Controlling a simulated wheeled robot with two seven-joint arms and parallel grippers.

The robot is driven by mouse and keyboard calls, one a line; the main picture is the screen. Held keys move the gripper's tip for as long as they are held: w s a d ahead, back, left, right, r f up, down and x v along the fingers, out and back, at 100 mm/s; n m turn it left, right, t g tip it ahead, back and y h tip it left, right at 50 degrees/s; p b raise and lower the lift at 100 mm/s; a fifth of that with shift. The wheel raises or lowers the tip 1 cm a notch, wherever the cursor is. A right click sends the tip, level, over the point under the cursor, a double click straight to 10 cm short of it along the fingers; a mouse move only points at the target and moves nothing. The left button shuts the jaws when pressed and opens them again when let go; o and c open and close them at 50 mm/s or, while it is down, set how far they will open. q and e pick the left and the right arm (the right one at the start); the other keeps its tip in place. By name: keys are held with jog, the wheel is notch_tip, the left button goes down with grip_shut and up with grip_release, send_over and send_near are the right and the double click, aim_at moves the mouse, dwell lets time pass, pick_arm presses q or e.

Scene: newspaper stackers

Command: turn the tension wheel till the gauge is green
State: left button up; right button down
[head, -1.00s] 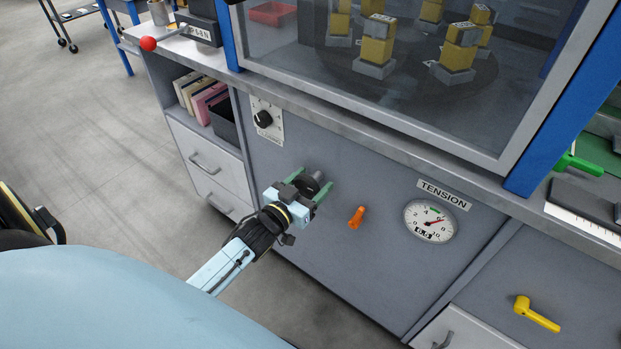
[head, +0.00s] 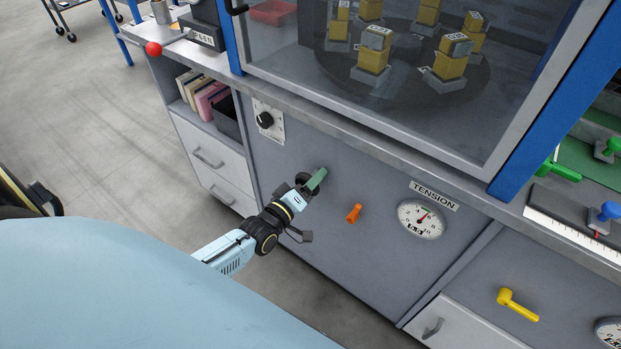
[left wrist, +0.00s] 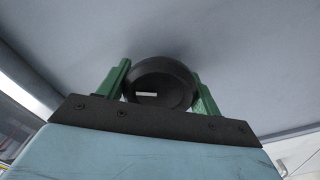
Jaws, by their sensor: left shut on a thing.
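The tension wheel is a black round knob (left wrist: 160,82) on the grey cabinet front. In the left wrist view it sits between the two green fingers of my left gripper, which are shut on it from both sides. In the head view my left gripper (head: 314,181) is at the panel, turned edge-on, and mostly hides the wheel. The round white gauge (head: 420,219) is to the right, under the TENSION label (head: 434,195). Its red needle points up and right, close to the small green band at the top; the exact reading is too small to tell. My right gripper is not in view.
An orange lever (head: 354,213) sticks out between the wheel and the gauge. A black dial (head: 265,120) is up and left, and a yellow handle (head: 517,304) is at lower right. The worktop edge (head: 350,122) runs above. Open floor lies left.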

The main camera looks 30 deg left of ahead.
pick_arm(q)
jog(key=n, duration=0.2)
jog(key=shift+n, duration=1.4)
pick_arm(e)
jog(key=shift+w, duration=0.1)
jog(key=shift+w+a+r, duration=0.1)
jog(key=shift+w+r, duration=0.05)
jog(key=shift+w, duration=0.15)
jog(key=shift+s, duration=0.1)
pick_arm(q)
jog(key=o, duration=1)
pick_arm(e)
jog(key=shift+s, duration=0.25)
pick_arm(q)
jog(key=s, duration=0.4)
jog(key=s+p, duration=0.1)
jog(key=s, duration=0.4)
jog(key=s+a+p, duration=0.1)
jog(key=s, duration=0.3)
jog(key=shift+s, duration=0.15)
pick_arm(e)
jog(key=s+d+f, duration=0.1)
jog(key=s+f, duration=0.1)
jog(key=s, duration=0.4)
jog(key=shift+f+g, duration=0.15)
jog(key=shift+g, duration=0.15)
